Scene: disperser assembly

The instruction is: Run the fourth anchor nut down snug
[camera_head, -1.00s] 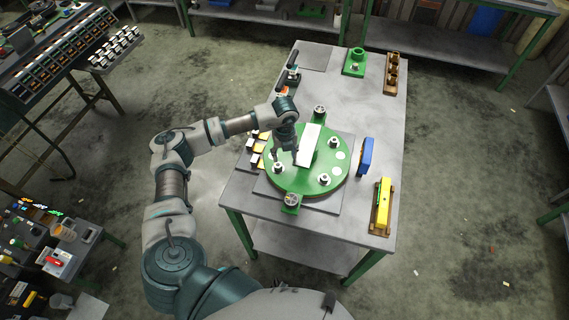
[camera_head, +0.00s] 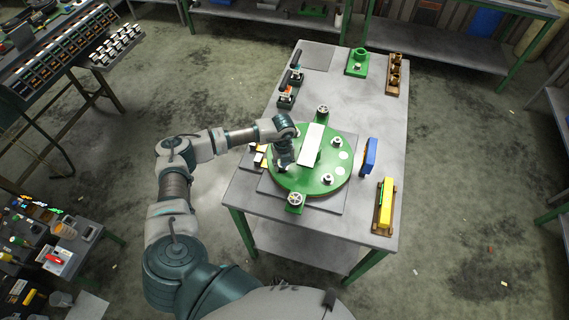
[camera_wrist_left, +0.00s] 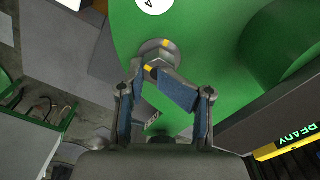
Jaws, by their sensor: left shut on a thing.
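The green round plate (camera_head: 318,187) sits on a grey base on the table, with a white block across its middle. Anchor nuts show on it at the front right (camera_head: 327,181) and back right (camera_head: 337,141). My left gripper (camera_head: 281,167) points down at the plate's left front and hides the nut there in the head view. In the left wrist view its fingers (camera_wrist_left: 156,74) are closed on that anchor nut (camera_wrist_left: 153,67), which has a yellow mark and sits over a round washer (camera_wrist_left: 164,47) with another yellow mark. My right gripper is not in view.
A blue block (camera_head: 369,156) and a yellow tool in a brown holder (camera_head: 384,205) lie to the right. A green fixture (camera_head: 357,63) and a brown rack (camera_head: 393,75) stand at the back.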

